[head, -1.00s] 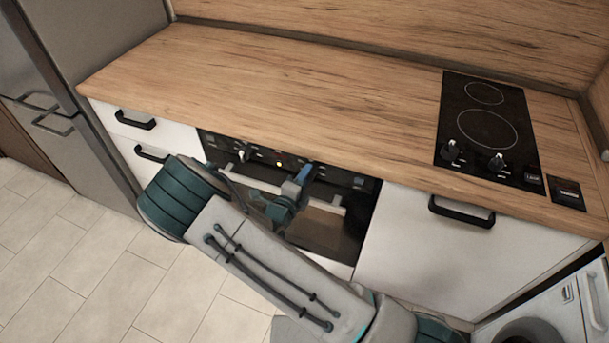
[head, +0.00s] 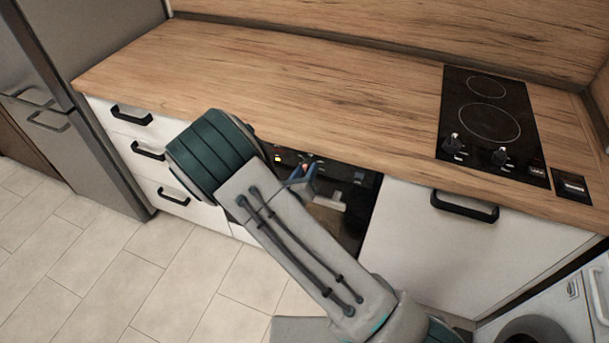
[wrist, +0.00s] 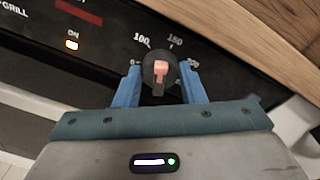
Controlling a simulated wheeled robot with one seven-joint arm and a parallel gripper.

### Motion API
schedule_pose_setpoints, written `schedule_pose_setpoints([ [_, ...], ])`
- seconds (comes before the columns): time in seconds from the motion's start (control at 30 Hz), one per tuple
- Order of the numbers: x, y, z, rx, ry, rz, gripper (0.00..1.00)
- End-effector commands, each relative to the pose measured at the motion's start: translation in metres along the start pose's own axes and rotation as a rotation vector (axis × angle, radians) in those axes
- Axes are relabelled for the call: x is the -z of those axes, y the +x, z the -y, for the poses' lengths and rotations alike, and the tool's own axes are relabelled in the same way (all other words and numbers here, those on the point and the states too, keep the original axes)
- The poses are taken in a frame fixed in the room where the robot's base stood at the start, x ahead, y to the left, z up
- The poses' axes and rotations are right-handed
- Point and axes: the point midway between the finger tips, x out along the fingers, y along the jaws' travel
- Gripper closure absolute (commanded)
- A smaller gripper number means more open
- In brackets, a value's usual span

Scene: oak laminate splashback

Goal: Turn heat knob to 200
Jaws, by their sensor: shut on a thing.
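The heat knob (wrist: 158,66) is a dark round knob with a pinkish pointer bar, seen on the oven's black control panel in the wrist view.
The wooden countertop (head: 290,85) edge runs just above the panel. A cooktop (head: 490,125) with its own knobs is set in the counter at right.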

Motion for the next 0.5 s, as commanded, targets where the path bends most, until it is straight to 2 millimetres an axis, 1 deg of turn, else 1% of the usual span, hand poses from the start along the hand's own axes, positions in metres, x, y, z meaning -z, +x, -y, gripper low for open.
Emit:
schedule_pose_setpoints([
  [0.03, 0.0043, 0.0006, -0.0014, -0.004, 0.045, -0.001, 0.86],
  [0.5, 0.0078, 0.0006, -0.0015, -0.044, 0.490, 0.024, 0.86],
])
